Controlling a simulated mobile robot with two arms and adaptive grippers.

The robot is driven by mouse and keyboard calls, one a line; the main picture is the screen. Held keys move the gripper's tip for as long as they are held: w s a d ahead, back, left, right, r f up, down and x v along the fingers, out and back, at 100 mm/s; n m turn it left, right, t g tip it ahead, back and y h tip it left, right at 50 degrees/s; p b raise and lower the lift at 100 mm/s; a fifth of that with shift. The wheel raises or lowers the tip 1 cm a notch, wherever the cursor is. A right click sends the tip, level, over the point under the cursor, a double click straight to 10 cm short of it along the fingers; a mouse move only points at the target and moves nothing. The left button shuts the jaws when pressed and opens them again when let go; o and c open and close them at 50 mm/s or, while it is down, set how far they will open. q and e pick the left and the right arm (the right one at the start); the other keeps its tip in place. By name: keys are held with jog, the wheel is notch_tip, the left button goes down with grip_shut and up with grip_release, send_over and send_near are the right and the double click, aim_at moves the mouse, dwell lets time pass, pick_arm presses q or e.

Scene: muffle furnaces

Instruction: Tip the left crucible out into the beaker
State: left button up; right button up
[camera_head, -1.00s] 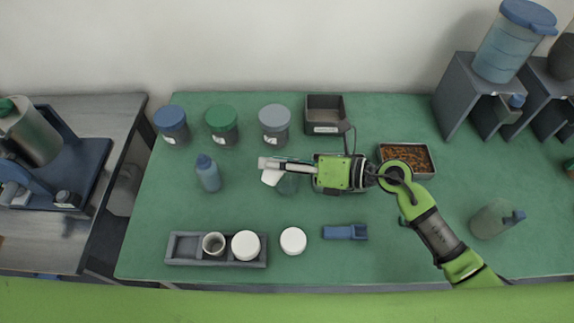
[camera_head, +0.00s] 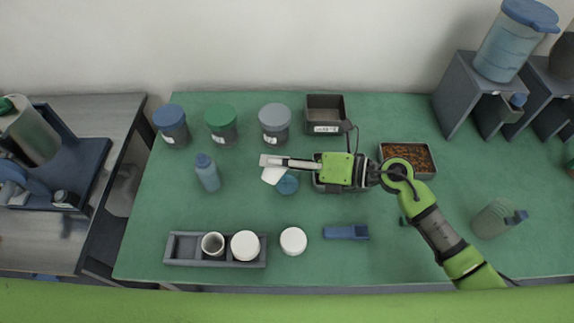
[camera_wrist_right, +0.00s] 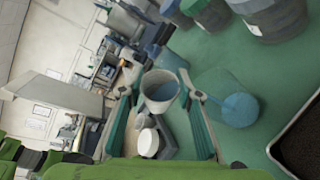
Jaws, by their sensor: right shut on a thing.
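My right gripper (camera_head: 272,165) is shut on a white crucible (camera_head: 272,176), held tilted above the table. In the right wrist view the crucible (camera_wrist_right: 160,82) sits between the fingers, with a bluish-grey surface visible inside its mouth. The clear glass beaker (camera_head: 288,185) stands on the green table just beside and below the crucible and contains something blue. The beaker also shows in the right wrist view (camera_wrist_right: 236,104), to the right of the fingers. The crucible partly overlaps it in the head view. My left gripper is not in view.
A grey rack (camera_head: 187,249) holds another crucible (camera_head: 213,243) and a white round piece (camera_head: 245,245); its left slot is empty. A white disc (camera_head: 293,241) and blue block (camera_head: 346,232) lie nearby. A blue bottle (camera_head: 208,174) stands left; lidded jars (camera_head: 274,122) stand behind.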

jog(key=shift+w+f+m+b, duration=0.1)
jog(key=shift+f+m+b, duration=0.05)
jog(key=shift+m+b, duration=0.25)
dwell(0.8)
jog(key=shift+w+d+m+y, duration=0.1)
jog(key=shift+m+y, duration=0.2)
jog(key=shift+w+d+f+m+y+b, duration=0.15)
jog(key=shift+f+m+y+b, duration=0.2)
jog(key=shift+m+b, duration=0.2)
dwell(0.6)
dwell(0.5)
jog(key=shift+w+r+m, duration=0.1)
jog(key=shift+m, duration=0.25)
jog(key=shift+m+y, duration=0.35)
jog(key=shift+m, duration=0.05)
jog(key=shift+d, duration=0.1)
